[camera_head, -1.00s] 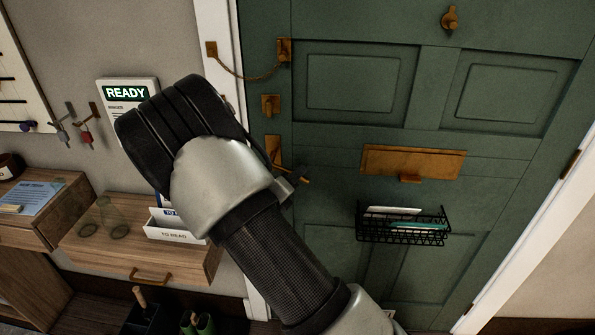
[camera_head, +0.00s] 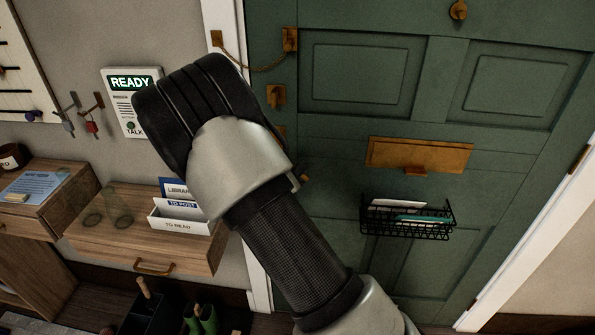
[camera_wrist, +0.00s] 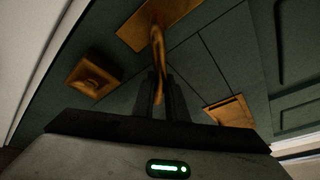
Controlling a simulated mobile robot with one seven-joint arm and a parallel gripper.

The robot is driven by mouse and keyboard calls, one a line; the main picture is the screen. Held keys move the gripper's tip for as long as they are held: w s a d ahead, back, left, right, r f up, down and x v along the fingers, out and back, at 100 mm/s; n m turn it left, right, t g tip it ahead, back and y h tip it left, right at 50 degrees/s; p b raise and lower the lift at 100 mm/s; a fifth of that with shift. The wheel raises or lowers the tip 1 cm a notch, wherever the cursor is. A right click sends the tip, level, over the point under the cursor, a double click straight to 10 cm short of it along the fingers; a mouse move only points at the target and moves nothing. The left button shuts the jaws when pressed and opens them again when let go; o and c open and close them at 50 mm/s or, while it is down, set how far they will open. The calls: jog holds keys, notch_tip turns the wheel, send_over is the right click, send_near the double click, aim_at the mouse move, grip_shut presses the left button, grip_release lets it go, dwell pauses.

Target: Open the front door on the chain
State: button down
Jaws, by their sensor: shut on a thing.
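The green front door (camera_head: 375,130) looks closed in its white frame. The brass chain (camera_head: 262,69) hangs in a slack loop from the frame plate (camera_head: 216,38) to a door plate (camera_head: 290,39). A brass turn knob (camera_head: 275,95) sits below it and also shows in the wrist view (camera_wrist: 92,76). In the wrist view my gripper (camera_wrist: 161,90) is shut on the curved brass lever handle (camera_wrist: 158,42). In the head view my wrist hides the gripper and most of the lever; only its tip (camera_head: 304,178) shows.
A brass letter slot (camera_head: 395,153) and a black wire basket (camera_head: 385,222) with papers are on the door. A wooden shelf (camera_head: 120,245) with a letter holder (camera_head: 180,222) and glasses stands left of my arm. Boots (camera_head: 205,320) are on the floor below.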

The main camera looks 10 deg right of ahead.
jog(key=s+a+p, duration=0.1)
jog(key=s+a, duration=0.1)
jog(key=s, duration=0.7)
jog(key=shift+s, duration=0.15)
jog(key=c, duration=1.8)
grip_release()
jog(key=shift+o, duration=0.2)
jog(key=p+v, duration=0.1)
jog(key=v, duration=1.6)
jog(key=shift+s, duration=0.15)
